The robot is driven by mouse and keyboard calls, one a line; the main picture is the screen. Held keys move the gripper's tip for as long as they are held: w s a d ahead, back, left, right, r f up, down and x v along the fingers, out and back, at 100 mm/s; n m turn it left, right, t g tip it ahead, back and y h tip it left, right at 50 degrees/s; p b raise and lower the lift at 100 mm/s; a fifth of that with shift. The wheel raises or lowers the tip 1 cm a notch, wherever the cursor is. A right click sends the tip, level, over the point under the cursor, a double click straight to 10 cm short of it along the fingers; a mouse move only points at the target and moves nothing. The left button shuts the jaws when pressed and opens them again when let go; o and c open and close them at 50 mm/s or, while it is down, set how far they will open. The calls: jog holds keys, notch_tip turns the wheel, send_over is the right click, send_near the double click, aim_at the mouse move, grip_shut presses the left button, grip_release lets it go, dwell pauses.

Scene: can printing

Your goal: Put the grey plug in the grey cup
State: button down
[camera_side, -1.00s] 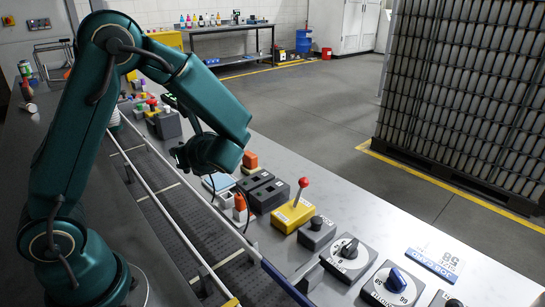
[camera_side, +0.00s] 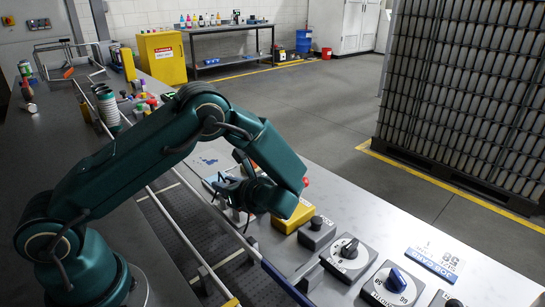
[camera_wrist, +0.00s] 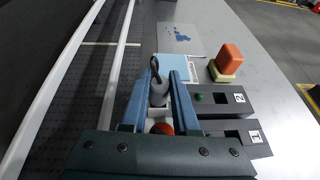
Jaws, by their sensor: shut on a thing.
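My gripper (camera_wrist: 158,97) is shut on a small grey plug (camera_wrist: 158,92) with a dark loop on top, seen between the two blue-grey fingers in the wrist view. In the side view my gripper (camera_side: 232,190) is over the bench beside the conveyor, and the plug cannot be made out there. An orange-topped piece (camera_wrist: 162,128) in a white holder shows below the fingers, close to the plug. I cannot make out a grey cup for certain in either view.
Two dark boxes marked 2 (camera_wrist: 222,99) and 1 (camera_wrist: 232,136) lie right of my gripper. An orange block (camera_wrist: 229,57) sits on a yellowish base. White conveyor rails (camera_wrist: 62,75) run along the left. A yellow box (camera_side: 292,217) and knob panels line the bench.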

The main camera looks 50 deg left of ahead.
jog(key=shift+f, duration=0.15)
jog(key=c, duration=0.7)
grip_release()
jog(key=shift+d, duration=0.25)
jog(key=w+v, duration=0.1)
jog(key=v, duration=1)
jog(key=s+d+r+n+t+h, duration=0.1)
jog(key=s+r+n+h, duration=0.1)
jog(key=s+n+h, duration=0.2)
jog(key=s+d+r+n+t+h, duration=0.1)
jog(key=s+r+n+t+h, duration=0.1)
jog(key=s+n+h, duration=0.3)
jog(key=s+d+r+n+t+h, duration=0.1)
jog(key=s+r+n+h, duration=0.3)
jog(key=n, duration=0.5)
jog(key=shift+s+d+n+t, duration=0.3)
jog(key=shift+s+d+n, duration=0.1)
jog(key=shift+s, duration=0.3)
